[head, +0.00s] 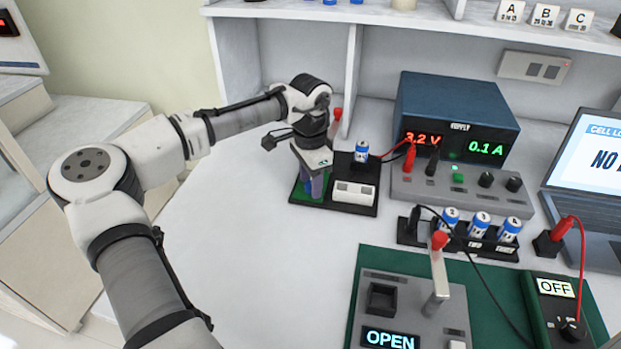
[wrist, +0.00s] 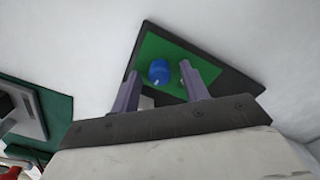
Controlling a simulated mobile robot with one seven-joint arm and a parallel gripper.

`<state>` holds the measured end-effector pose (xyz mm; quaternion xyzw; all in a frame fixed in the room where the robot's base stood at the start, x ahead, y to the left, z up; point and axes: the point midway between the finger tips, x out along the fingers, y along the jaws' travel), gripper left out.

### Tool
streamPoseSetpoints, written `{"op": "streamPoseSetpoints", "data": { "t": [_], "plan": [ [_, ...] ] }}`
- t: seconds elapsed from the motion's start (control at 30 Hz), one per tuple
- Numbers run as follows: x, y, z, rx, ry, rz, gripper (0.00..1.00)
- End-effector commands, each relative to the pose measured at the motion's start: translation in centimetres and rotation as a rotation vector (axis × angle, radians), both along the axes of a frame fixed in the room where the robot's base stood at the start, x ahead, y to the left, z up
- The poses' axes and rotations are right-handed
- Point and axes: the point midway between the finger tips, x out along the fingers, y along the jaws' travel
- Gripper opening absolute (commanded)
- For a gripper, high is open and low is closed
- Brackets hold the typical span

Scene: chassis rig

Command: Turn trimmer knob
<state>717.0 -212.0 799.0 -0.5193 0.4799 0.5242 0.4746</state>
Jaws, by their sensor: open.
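The blue round trimmer knob (wrist: 159,72) shows in the wrist view on a green board (wrist: 178,53) set in a dark tray (wrist: 232,77). It lies between my two finger tips in that picture, with space on both sides. My gripper (wrist: 160,78) is open and empty, pointing down over the board. I cannot tell how far the tips are above the knob. In the head view my gripper (head: 313,184) is over the green board (head: 300,194) at the left end of the dark tray (head: 346,207). There the fingers hide the knob.
A power supply (head: 457,117) and a battery rack (head: 457,234) are further right. A shelf divider (head: 351,80) rises behind. The table left of the tray is clear.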

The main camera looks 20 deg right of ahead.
Motion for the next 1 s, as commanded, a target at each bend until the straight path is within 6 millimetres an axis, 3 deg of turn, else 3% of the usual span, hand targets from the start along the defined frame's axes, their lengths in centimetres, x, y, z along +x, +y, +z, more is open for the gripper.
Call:
{"op": "streamPoseSetpoints", "data": {
  "t": [0.17, 0.5, 1.0],
  "plan": [
    [-0.01, -0.01, 0.02, 0.000, 0.000, 0.000, 0.45],
    [-0.01, -0.02, 0.04, 0.000, 0.000, 0.000, 0.02],
    [-0.07, -0.09, 0.33, -0.004, 0.005, 0.170, 0.00]
  ]
}}
